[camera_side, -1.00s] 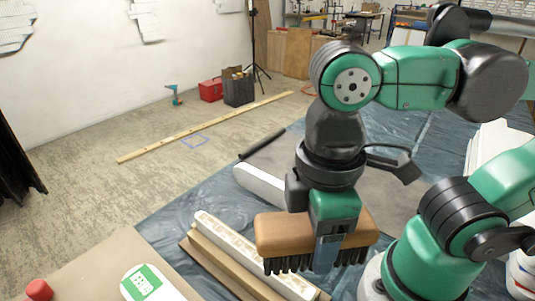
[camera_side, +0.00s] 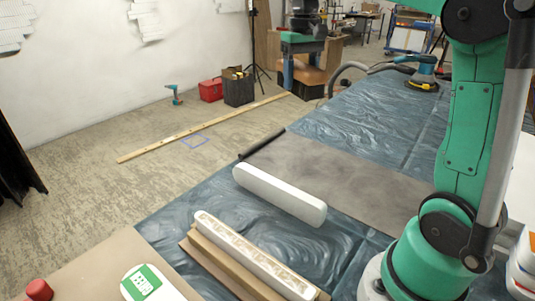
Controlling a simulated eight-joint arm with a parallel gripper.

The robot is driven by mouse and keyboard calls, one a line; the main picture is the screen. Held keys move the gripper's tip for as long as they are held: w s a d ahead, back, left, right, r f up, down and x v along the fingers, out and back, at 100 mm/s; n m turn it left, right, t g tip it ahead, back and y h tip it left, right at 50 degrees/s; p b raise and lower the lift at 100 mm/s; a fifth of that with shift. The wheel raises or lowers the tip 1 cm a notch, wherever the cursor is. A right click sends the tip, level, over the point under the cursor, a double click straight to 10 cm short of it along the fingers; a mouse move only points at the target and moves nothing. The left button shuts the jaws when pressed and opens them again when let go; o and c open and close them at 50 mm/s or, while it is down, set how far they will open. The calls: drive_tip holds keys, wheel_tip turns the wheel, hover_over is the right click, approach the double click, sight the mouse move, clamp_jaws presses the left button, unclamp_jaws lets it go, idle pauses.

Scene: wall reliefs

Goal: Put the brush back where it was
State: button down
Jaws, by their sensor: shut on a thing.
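The brush (camera_side: 313,77) has a tan-brown block; its bristles are too small and dark to make out clearly. My gripper (camera_side: 302,70) is shut on it and holds it up in the top middle of the side view, toward the back of the room. Part of the block is hidden by my gripper's fingers.
A long wooden strip (camera_side: 205,127) lies on the floor. A red box (camera_side: 211,90), a dark bin (camera_side: 238,88) and a teal tool (camera_side: 173,94) stand near the wall. White mouldings (camera_side: 280,193) lie on the blue sheet (camera_side: 180,216). A sander (camera_side: 425,73) sits at the back right.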

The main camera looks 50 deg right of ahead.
drive_tip(key=s+d+f+m, duration=0.1)
drive_tip(key=s+d+m, duration=0.1)
drive_tip(key=d, duration=0.5)
drive_tip(key=s+d+f+m, duration=0.1)
drive_tip(key=d+m, duration=0.1)
drive_tip(key=d, duration=0.5)
hover_over(331, 157)
wheel_tip(331, 157, down, 16)
drive_tip(key=shift+r, duration=0.25)
drive_tip(key=shift+f, duration=2.15)
drive_tip(key=shift+f, duration=0.15)
drive_tip(key=shift+c, duration=0.6)
unclamp_jaws()
